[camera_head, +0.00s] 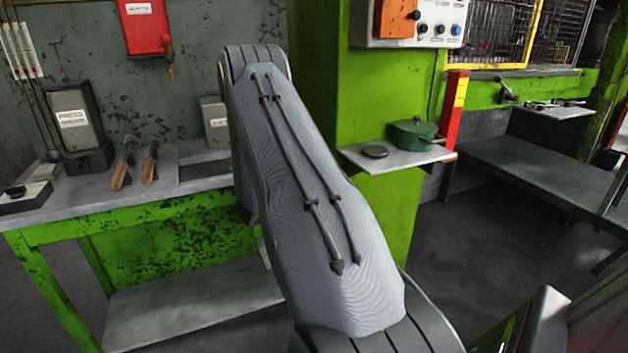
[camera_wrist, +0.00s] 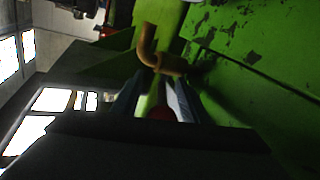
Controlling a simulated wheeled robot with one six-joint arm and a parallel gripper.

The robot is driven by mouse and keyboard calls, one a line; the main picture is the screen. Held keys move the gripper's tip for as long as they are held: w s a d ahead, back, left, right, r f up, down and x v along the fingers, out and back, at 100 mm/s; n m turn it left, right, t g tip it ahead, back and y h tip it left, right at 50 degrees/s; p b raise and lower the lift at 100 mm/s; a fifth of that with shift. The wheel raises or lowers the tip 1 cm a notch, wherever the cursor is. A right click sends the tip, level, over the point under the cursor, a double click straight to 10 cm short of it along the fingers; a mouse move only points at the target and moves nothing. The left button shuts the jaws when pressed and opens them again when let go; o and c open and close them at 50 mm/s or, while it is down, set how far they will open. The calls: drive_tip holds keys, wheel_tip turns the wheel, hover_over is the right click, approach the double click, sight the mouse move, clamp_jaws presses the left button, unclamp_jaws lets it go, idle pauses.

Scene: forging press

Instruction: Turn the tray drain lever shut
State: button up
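In the wrist view a brass-coloured bent pipe (camera_wrist: 150,48) stands out beside a worn green panel. A small dark red piece (camera_wrist: 161,112) shows below it, between my fingers; it may be the lever's grip, but it is too dark to be sure. My gripper (camera_wrist: 158,98) has its two fingers apart, one on each side of the red piece, with a lit green strip visible in the gap. I cannot tell whether either finger touches it. The lever's full shape and the tray are not clear. In the head view my arm hides the gripper.
A green-framed bench (camera_head: 120,208) with tools stands at the left. A green post with a small shelf (camera_head: 400,160) holding a green pot (camera_head: 413,134) is behind my arm. A low dark table (camera_head: 530,165) is at the right. The worn green panel (camera_wrist: 255,60) closely borders the gripper's right side.

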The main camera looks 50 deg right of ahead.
drive_tip(key=shift+w+a, duration=0.15)
drive_tip(key=shift+a, duration=0.2)
drive_tip(key=a+b, duration=0.1)
drive_tip(key=a, duration=0.6)
drive_tip(key=shift+a, duration=0.15)
